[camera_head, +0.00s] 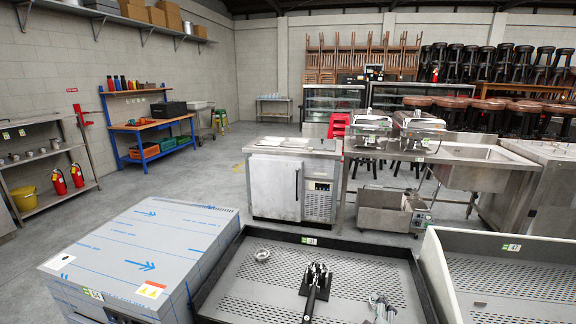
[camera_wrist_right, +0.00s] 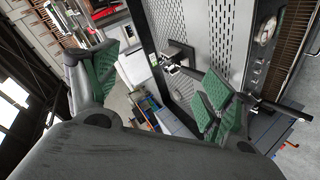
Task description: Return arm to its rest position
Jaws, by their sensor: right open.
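My right gripper (camera_wrist_right: 160,75) shows in the right wrist view, its two green-padded fingers spread wide apart. I see nothing held between them. No gripper stands out clearly in the head view, and my left gripper is not visible.
A black-rimmed perforated tray (camera_head: 236,268) lies in front, holding a small round metal part (camera_head: 262,255), a black handled item (camera_head: 315,284) and a grey metal item (camera_head: 382,308). A film-covered steel unit (camera_head: 140,250) stands left; another perforated tray (camera_head: 432,262) stands right. Open floor lies behind left.

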